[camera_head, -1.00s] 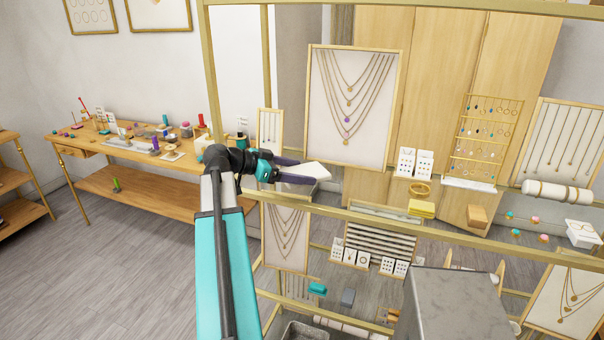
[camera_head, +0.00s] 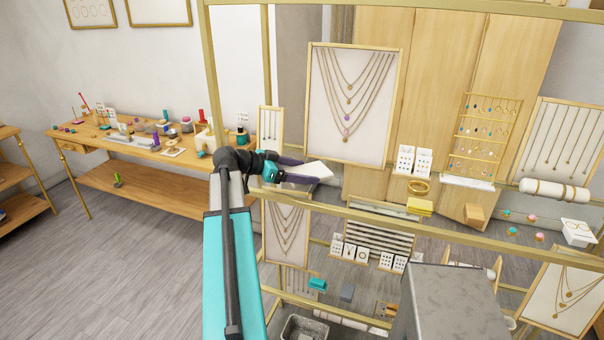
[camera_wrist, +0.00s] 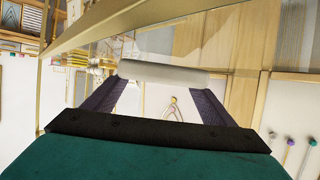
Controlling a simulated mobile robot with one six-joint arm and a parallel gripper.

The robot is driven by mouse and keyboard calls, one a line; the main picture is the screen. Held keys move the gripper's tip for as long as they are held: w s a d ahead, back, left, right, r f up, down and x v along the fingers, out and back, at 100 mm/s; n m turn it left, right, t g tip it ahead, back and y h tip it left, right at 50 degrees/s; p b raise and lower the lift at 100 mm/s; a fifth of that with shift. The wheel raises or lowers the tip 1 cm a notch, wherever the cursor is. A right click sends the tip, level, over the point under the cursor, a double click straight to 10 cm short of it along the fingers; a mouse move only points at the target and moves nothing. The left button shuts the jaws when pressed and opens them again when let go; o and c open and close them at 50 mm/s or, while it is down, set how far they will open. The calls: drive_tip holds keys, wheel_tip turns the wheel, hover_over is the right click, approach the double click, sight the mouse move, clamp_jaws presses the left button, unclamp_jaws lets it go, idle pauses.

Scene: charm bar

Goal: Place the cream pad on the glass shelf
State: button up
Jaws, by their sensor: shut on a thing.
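In the wrist view the pad (camera_wrist: 160,74) spans between the two dark fingers of my gripper (camera_wrist: 155,88). The glass shelf is clear and hard to see; its gold front rail (camera_head: 390,226) runs below the pad. I cannot tell whether the pad touches the glass.
The large necklace board (camera_head: 352,105) stands behind the pad. Earring cards (camera_head: 414,161), a yellow block (camera_head: 420,207) and a wooden block (camera_head: 474,216) are to the right. A small necklace frame (camera_head: 270,123) is to the left. A wooden workbench (camera_head: 150,150) with many tools stands far left.

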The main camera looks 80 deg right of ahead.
drive_tip(key=shift+f+p, duration=0.3)
drive_tip(key=shift+f, duration=0.45)
drive_tip(key=shift+f, duration=0.1)
drive_tip(key=o, duration=1.1)
drive_tip(key=shift+c, duration=0.2)
drive_tip(key=shift+w, duration=0.1)
drive_tip(key=b+v, duration=0.4)
drive_tip(key=v, duration=0.8)
drive_tip(key=shift+a, duration=0.1)
